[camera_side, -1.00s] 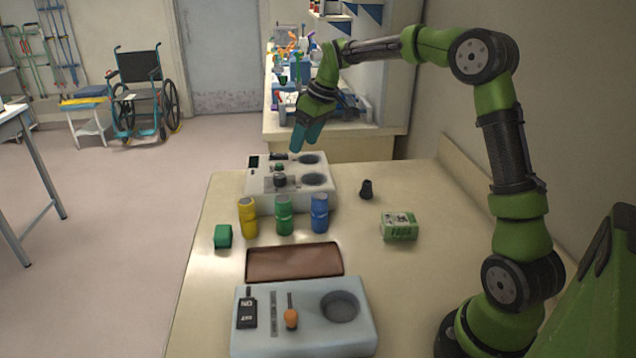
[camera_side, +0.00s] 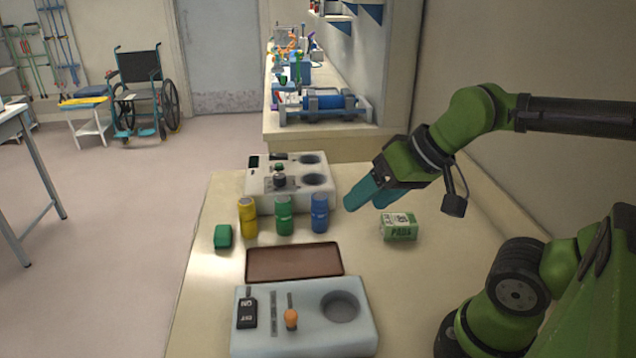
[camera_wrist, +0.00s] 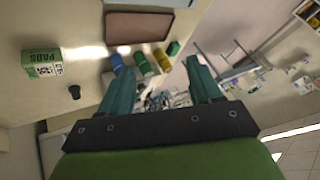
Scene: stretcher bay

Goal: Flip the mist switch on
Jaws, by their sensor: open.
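A pale blue-grey control box (camera_side: 262,343) stands at the near edge of the table in the side view. On its left is a black switch (camera_side: 247,311) marked ON and OFF; no mist label is readable. Beside it are a slot with an orange knob (camera_side: 291,318) and a round recess (camera_side: 340,307). A white box (camera_side: 262,201) with a dark knob (camera_side: 280,180) and round recesses stands at the far end. My gripper (camera_side: 365,202) is open and empty, above the table right of the blue bottle, well away from the switch. Its teal fingers also show in the wrist view (camera_wrist: 165,66).
Yellow (camera_side: 248,218), green (camera_side: 284,215) and blue (camera_side: 319,213) bottles stand in a row behind a brown tray (camera_side: 294,263). A green block (camera_side: 223,237) lies left, a pads box (camera_side: 398,227) right.

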